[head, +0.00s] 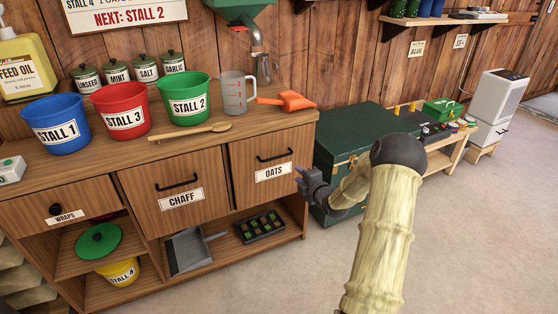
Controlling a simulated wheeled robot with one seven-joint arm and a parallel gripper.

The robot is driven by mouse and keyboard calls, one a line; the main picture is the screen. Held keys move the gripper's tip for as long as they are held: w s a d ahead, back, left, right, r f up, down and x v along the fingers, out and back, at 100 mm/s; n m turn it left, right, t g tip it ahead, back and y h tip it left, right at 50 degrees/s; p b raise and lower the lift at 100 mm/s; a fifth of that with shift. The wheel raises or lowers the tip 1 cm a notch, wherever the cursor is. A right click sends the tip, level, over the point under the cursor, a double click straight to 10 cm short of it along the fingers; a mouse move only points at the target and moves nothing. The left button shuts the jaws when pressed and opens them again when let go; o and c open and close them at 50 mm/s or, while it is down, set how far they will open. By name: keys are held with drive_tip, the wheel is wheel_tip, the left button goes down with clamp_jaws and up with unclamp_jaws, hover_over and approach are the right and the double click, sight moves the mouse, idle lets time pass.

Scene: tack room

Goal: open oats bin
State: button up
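The oats bin (250,188) is the wooden front at the right end of the counter, labelled OATS. It has a dark bar handle (275,156) above the label and looks closed, flush with the cabinet. My gripper (300,181) is just right of the OATS label, in front of the cabinet's right edge, lower than the handle and apart from it in the picture. It is small and dark here, and I cannot tell how far its fingers are apart. It shows nothing held.
The chaff bin (150,212) is closed to the left. Buckets, a jug (236,92), an orange scoop (287,101) and a wooden spoon (190,132) are on the counter. A green trunk (350,135) stands right of the cabinet, behind my arm. The floor in front is clear.

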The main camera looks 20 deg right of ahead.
drive_tip(key=b+x, duration=0.1)
drive_tip(key=x, duration=1.6)
drive_tip(key=shift+b, duration=0.4)
clamp_jaws()
